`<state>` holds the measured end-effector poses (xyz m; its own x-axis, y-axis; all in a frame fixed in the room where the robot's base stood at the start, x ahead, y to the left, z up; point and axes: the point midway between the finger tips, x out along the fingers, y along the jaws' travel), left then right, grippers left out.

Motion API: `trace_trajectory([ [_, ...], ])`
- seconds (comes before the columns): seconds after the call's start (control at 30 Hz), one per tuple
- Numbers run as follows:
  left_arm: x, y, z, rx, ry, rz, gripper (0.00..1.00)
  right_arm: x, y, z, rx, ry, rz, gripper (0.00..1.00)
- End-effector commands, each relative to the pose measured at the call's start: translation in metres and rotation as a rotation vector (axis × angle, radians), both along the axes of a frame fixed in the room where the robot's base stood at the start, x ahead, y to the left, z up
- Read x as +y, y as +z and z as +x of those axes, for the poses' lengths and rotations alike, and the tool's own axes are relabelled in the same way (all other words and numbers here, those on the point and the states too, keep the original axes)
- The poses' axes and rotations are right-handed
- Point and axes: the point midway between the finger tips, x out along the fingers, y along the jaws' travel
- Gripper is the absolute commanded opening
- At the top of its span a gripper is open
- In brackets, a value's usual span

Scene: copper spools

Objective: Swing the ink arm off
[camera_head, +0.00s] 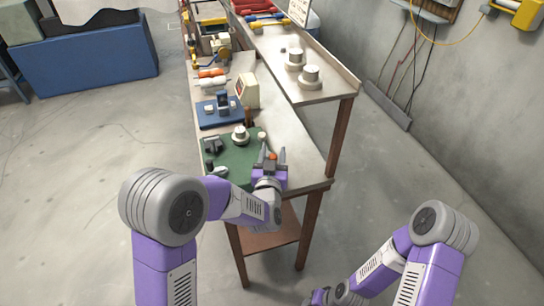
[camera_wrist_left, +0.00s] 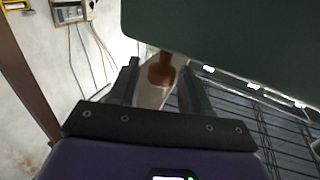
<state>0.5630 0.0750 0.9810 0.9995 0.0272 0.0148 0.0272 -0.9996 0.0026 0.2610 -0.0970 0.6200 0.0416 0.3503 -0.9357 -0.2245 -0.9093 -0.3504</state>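My left gripper (camera_head: 271,157) is over the near right part of a dark green base (camera_head: 233,171) on the bench. A small orange tip (camera_head: 282,156) shows beside its fingers. In the left wrist view the two fingers (camera_wrist_left: 160,88) stand apart, with a reddish-brown knob-like piece (camera_wrist_left: 162,70) between or just beyond them; a gap shows on each side. I cannot tell for sure whether this piece is the ink arm's handle. The green base (camera_wrist_left: 230,35) fills the upper right there. My right gripper (camera_head: 320,297) is low at the bottom edge, partly hidden; its fingers are unclear.
A spool (camera_head: 240,136) stands on the green base. Behind are a blue fixture (camera_head: 218,112) and a cream box with a display (camera_head: 247,92). A raised shelf (camera_head: 325,88) with two spools (camera_head: 311,76) runs along the right.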

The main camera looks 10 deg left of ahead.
Motion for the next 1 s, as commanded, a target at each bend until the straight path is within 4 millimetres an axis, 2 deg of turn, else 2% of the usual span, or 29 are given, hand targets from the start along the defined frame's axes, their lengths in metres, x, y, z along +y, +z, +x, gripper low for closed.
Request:
trace_trajectory([
  [0.3,0.000,-0.004,-0.005,0.011,-0.001,0.002,0.47,0.000,0.000,0.000,0.000,0.000,0.000,0.43],
  [0.7,-0.002,-0.003,-0.063,0.009,-0.002,0.002,0.47,0.000,0.004,0.000,0.000,0.000,0.000,0.43],
  [0.83,-0.002,-0.003,-0.073,0.007,-0.002,0.001,0.47,0.000,0.004,0.000,0.000,0.000,0.000,0.43],
  [1.0,-0.002,-0.003,-0.076,0.005,0.000,0.000,0.47,0.000,0.004,0.000,0.000,0.000,0.000,0.43],
])
